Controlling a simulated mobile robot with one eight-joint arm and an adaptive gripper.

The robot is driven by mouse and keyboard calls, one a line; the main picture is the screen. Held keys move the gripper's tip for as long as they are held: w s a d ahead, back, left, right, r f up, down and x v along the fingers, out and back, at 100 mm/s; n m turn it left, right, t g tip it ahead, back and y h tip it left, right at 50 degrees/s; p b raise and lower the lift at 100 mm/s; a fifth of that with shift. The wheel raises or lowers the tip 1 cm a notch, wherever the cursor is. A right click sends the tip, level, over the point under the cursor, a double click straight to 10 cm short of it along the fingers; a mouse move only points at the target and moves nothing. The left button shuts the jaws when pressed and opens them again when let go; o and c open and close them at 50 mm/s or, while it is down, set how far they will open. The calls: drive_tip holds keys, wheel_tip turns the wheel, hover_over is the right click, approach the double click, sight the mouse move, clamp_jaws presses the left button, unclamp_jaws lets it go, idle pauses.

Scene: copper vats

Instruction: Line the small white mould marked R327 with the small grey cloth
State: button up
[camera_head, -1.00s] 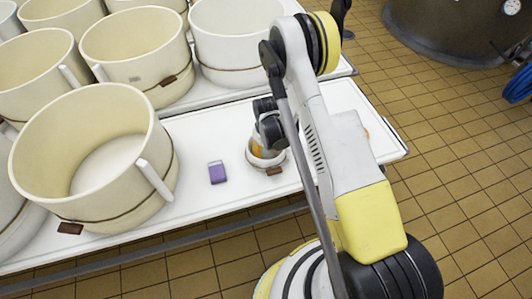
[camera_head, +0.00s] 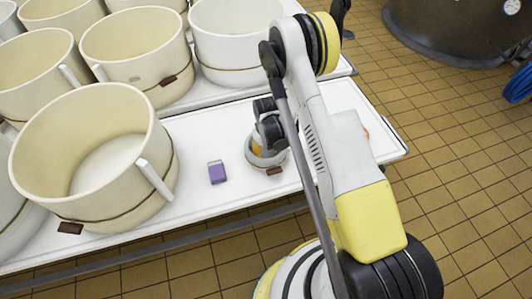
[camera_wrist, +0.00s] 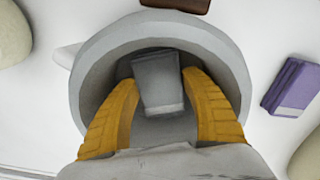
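The small mould (camera_head: 262,157) stands upright on the white table, with a brown tag at its front; its marking is unreadable. In the wrist view the mould (camera_wrist: 92,58) looks pale grey over its rim and inner wall. A small grey block-like piece, apparently the folded grey cloth (camera_wrist: 158,82), is inside the mould. In the head view my gripper (camera_head: 262,146) is partly hidden by my arm. The mould's floor is mostly hidden.
A purple block (camera_head: 217,172) lies on the table left of the mould; it also shows in the wrist view (camera_wrist: 291,86). A large cream mould (camera_head: 92,158) stands farther left. Several more large moulds stand behind. The table's front edge (camera_head: 215,232) is close.

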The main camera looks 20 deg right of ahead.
drive_tip(key=o, duration=0.4)
wheel_tip(320, 180, up, 12)
idle(0.3)
